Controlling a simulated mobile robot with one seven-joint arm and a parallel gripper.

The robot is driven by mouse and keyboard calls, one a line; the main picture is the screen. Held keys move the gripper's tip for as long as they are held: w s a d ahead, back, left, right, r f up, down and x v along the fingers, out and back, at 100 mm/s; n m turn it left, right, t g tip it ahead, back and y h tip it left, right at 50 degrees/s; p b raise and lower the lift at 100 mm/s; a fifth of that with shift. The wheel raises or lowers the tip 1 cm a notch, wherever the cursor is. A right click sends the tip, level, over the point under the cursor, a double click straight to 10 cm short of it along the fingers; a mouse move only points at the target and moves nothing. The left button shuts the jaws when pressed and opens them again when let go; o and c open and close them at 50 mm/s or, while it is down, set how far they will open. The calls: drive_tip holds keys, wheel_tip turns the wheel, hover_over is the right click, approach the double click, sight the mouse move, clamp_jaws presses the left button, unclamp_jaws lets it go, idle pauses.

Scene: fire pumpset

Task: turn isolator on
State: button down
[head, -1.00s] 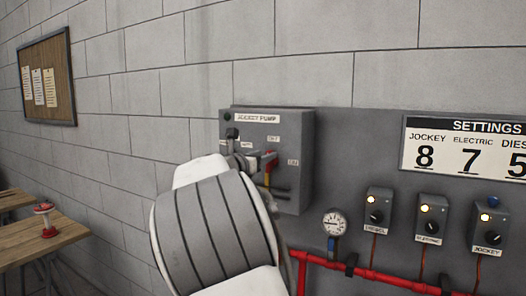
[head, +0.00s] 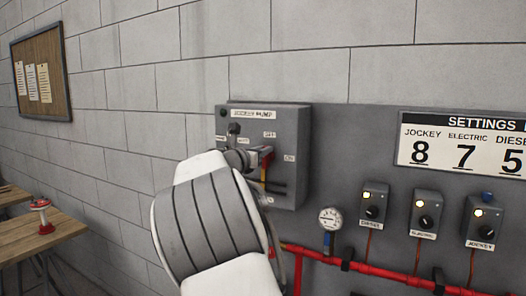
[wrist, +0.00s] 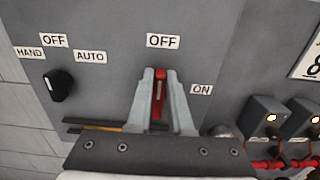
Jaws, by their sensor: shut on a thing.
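The isolator's red handle (wrist: 159,88) is on the grey jockey pump box (head: 292,128). In the wrist view it stands between the two fingers of my gripper (wrist: 160,85), which is shut on it. The handle points up towards the OFF label (wrist: 163,41). The ON label (wrist: 201,89) is to its right. In the head view the red handle (head: 267,154) partly shows beside my gripper (head: 258,158), and my arm covers the lower left of the box.
A black HAND/OFF/AUTO selector knob (wrist: 58,85) is left of the handle. A gauge (head: 330,218), red pipe (head: 400,279) and several small switch boxes (head: 425,214) lie to the right. A wooden table (head: 40,235) stands at far left.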

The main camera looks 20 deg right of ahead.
sight(277, 157)
drive_tip(key=shift+s+f+m+b, duration=0.1)
drive_tip(key=shift+m+b, duration=0.2)
drive_tip(key=shift+b, duration=0.2)
drive_tip(key=m+b, duration=0.3)
drive_tip(key=s+d+f+m+b, duration=0.1)
drive_tip(key=m+b, duration=0.2)
drive_tip(key=b, duration=0.1)
drive_tip(key=m+b, duration=0.3)
drive_tip(key=b, duration=0.1)
drive_tip(key=shift+s+d+f, duration=0.15)
drive_tip(key=shift+s, duration=0.05)
drive_tip(key=m+b, duration=0.4)
drive_tip(key=shift+s+d+f+b, duration=0.1)
drive_tip(key=shift+s+f+b, duration=0.1)
drive_tip(key=shift+f+b, duration=0.15)
drive_tip(key=shift+d+f+m+b, duration=0.1)
drive_tip(key=shift+f+m+b, duration=0.05)
drive_tip(key=shift+m+b, duration=0.75)
drive_tip(key=shift+f+m+b, duration=0.1)
drive_tip(key=shift+m+b, duration=0.45)
drive_tip(key=shift+m, duration=0.65)
drive_tip(key=c, duration=0.8)
unclamp_jaws()
